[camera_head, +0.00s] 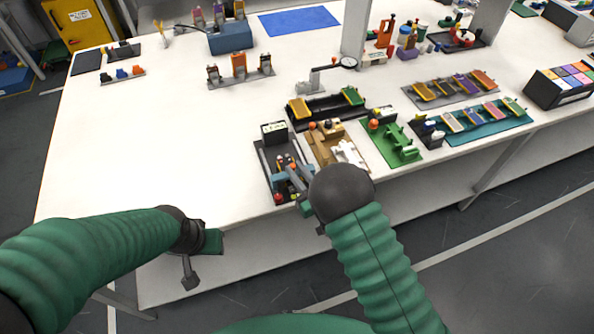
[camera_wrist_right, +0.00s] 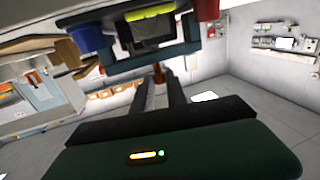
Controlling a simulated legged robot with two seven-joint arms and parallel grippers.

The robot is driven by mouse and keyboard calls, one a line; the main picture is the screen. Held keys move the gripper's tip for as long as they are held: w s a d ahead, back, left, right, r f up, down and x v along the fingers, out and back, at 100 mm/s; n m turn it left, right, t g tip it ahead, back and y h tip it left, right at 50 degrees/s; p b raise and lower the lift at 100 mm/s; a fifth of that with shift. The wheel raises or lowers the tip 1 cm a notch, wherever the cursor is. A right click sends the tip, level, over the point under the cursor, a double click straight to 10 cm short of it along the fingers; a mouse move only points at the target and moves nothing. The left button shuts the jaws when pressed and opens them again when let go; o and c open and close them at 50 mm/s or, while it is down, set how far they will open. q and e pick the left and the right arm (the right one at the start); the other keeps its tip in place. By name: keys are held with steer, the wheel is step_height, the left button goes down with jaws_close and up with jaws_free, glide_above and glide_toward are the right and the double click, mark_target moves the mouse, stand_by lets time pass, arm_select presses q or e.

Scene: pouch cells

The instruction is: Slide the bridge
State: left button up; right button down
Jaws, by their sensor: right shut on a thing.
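My right gripper (camera_head: 300,186) is at the dark grey fixture (camera_head: 262,160) at the table's front edge. In the right wrist view my right gripper (camera_wrist_right: 159,84) has its two fingers close around a small reddish-brown post (camera_wrist_right: 158,72), and it is shut on it. The post is below a blue-grey crosspiece, which seems to be the bridge (camera_wrist_right: 150,60); it also shows in the head view (camera_head: 280,176). My wrist hides part of the fixture. My left gripper (camera_head: 202,259) hangs in front of the table edge, fingers apart and empty.
A tan fixture (camera_head: 320,148) and a green fixture (camera_head: 400,150) stand close to the right. A black fixture with yellow and green blocks (camera_head: 325,112) stands behind.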

stand_by(0.3)
steer(key=b+x, duration=0.1)
steer(key=x, duration=0.2)
steer(key=d+b+x, duration=0.1)
steer(key=x, duration=0.2)
steer(key=w+d+b+x, duration=0.1)
steer(key=x, duration=0.2)
steer(key=shift+w+a, duration=0.25)
steer(key=shift+w, duration=0.1)
steer(key=c, duration=1.3)
jaws_free()
steer(key=shift+c, duration=0.2)
steer(key=v, duration=1.7)
steer(key=shift+b, duration=0.3)
